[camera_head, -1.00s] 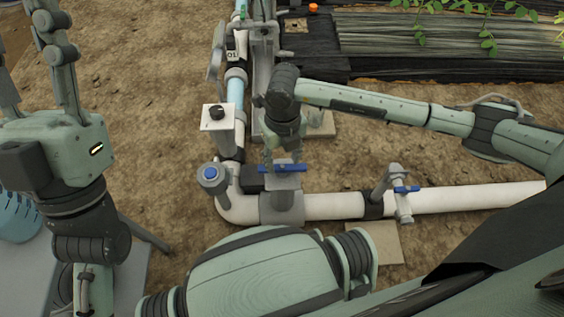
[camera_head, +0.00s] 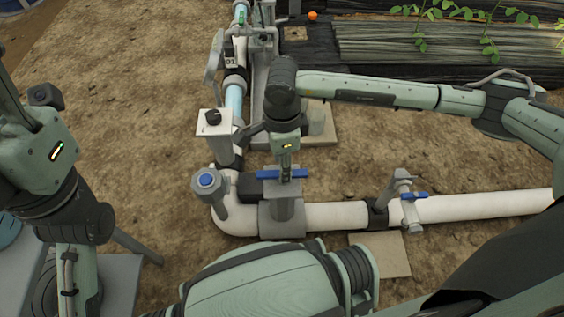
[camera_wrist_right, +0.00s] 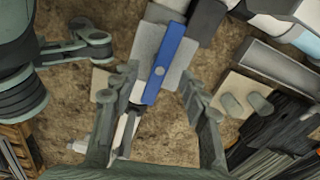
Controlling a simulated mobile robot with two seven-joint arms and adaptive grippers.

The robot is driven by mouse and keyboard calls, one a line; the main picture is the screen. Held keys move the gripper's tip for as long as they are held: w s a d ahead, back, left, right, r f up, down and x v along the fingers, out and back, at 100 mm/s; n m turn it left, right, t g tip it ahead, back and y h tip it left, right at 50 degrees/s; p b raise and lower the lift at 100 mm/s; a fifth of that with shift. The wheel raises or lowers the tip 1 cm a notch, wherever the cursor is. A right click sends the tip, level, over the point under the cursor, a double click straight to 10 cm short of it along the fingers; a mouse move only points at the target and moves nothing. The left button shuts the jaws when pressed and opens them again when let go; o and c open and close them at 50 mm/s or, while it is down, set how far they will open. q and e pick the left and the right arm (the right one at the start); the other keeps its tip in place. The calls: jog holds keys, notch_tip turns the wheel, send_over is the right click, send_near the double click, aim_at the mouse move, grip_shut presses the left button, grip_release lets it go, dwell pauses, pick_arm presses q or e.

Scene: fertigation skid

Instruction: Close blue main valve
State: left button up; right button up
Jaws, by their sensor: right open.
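A large blue bar handle (camera_head: 268,174) sits on a grey valve body (camera_head: 282,218) on the white pipe, at the middle of the head view. The handle runs left to right there. My right gripper (camera_head: 286,166) points down at it from above. In the right wrist view the blue handle (camera_wrist_right: 172,52) lies between and beyond the fingers of my open right gripper (camera_wrist_right: 160,76), with no clear contact. Whether the fingertips straddle it in height I cannot tell. My left gripper (camera_head: 12,115) is at the left edge, partly cut off, away from the valve.
A smaller valve with a blue handle (camera_head: 414,195) sits farther right on the white pipe (camera_head: 470,207). A post with a blue cap (camera_head: 205,181) and a white box with a black knob (camera_head: 213,118) stand close left. A planting bed (camera_head: 420,48) lies behind. Bare soil surrounds the pipes.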

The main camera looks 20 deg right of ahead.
jog(key=shift+m, duration=0.6)
